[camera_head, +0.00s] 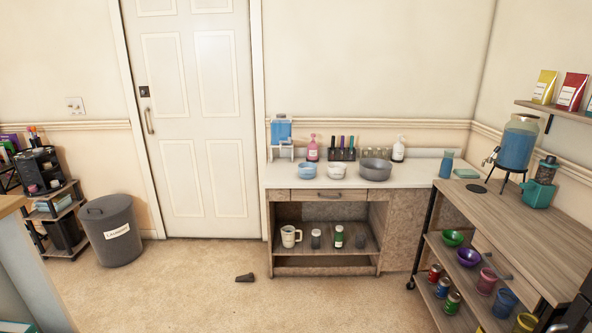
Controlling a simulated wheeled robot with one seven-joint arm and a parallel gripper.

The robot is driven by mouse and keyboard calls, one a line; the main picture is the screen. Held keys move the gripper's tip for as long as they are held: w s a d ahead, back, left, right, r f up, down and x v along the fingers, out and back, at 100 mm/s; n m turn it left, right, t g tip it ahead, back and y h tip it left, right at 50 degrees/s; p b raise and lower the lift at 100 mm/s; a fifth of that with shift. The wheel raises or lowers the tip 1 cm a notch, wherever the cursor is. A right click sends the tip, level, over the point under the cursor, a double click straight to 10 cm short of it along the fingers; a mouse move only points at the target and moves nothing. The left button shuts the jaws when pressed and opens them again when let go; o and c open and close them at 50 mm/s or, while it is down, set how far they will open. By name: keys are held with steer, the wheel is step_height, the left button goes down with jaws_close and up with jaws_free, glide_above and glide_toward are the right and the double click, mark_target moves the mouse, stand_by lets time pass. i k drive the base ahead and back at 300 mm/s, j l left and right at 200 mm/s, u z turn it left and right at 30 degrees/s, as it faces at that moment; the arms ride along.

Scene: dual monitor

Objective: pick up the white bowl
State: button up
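The white bowl (337,171) is small and upright on the pale counter (285,178) against the back wall. It stands between a light blue bowl (307,171) on its left and a larger grey bowl (376,170) on its right. Nothing visible covers it, and its inside is too small to make out. I cannot make out my gripper in this view. A dark shape is cut off at the lower right edge, and I cannot tell what it is.
Behind the bowls stand a pink bottle (312,149), a black marker holder (342,154) and a white pump bottle (398,149). A wooden shelf unit (490,235) stands on the right. A small dark wedge (245,278) lies on the otherwise open carpet before the counter.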

mark_target(335, 170)
steer(key=i, duration=1.95)
steer(key=i+l, duration=0.15)
steer(key=i, duration=0.6)
steer(key=i+l+z, duration=0.1)
steer(key=i, duration=0.7)
